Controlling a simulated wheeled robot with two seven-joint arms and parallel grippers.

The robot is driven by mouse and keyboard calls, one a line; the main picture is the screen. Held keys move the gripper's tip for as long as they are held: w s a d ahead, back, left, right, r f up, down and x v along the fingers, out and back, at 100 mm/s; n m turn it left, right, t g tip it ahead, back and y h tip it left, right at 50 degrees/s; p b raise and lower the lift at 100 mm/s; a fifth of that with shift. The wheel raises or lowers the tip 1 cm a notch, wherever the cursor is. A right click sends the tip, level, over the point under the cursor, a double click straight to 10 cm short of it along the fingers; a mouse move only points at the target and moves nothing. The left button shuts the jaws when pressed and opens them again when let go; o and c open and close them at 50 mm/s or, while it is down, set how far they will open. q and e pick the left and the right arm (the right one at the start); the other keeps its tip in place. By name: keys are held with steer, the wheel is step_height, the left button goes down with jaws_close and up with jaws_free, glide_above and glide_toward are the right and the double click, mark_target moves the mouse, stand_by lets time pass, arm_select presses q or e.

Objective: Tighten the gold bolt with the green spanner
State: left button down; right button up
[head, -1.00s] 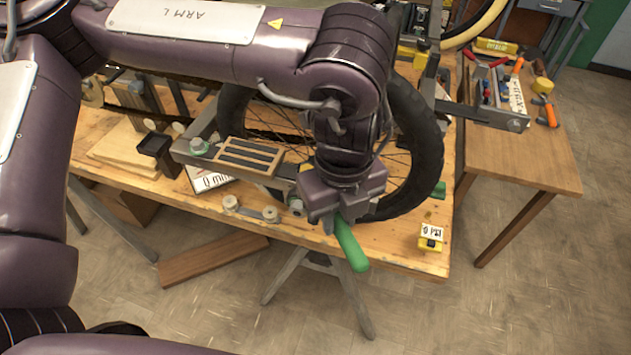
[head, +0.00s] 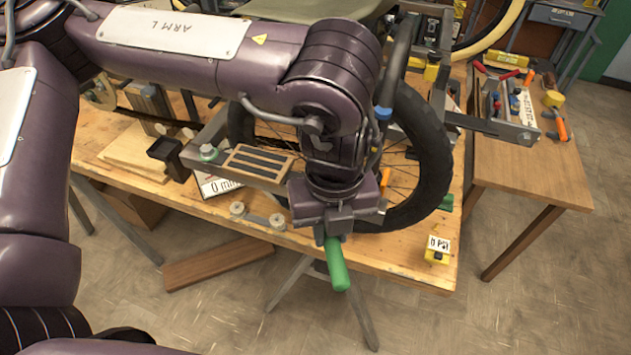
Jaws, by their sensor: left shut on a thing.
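My left gripper (head: 328,232) points down at the front edge of the workbench, in front of the wheel. It is shut on the green spanner (head: 337,264), whose green handle sticks out below the jaws toward the floor side. The spanner's head is hidden behind the gripper. I cannot make out the gold bolt; my left arm and gripper cover much of the frame around the wheel. My right gripper is not in view.
The black-tyred wheel (head: 437,150) stands on the wooden workbench (head: 400,262). A slotted wooden block (head: 258,163) lies left of my gripper. A side table (head: 530,180) with a tool tray stands right.

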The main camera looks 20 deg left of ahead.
arm_select(q)
steer(key=shift+s+a+m, duration=0.3)
steer(key=shift+a+m, duration=0.3)
steer(key=shift+a, duration=0.05)
steer(key=shift+d, duration=0.1)
steer(key=shift+w+d+n, duration=0.65)
steer(key=shift+d+n, duration=0.35)
steer(key=shift+n, duration=0.1)
steer(key=c, duration=1.8)
jaws_free()
jaws_close()
steer(key=shift+r, duration=0.15)
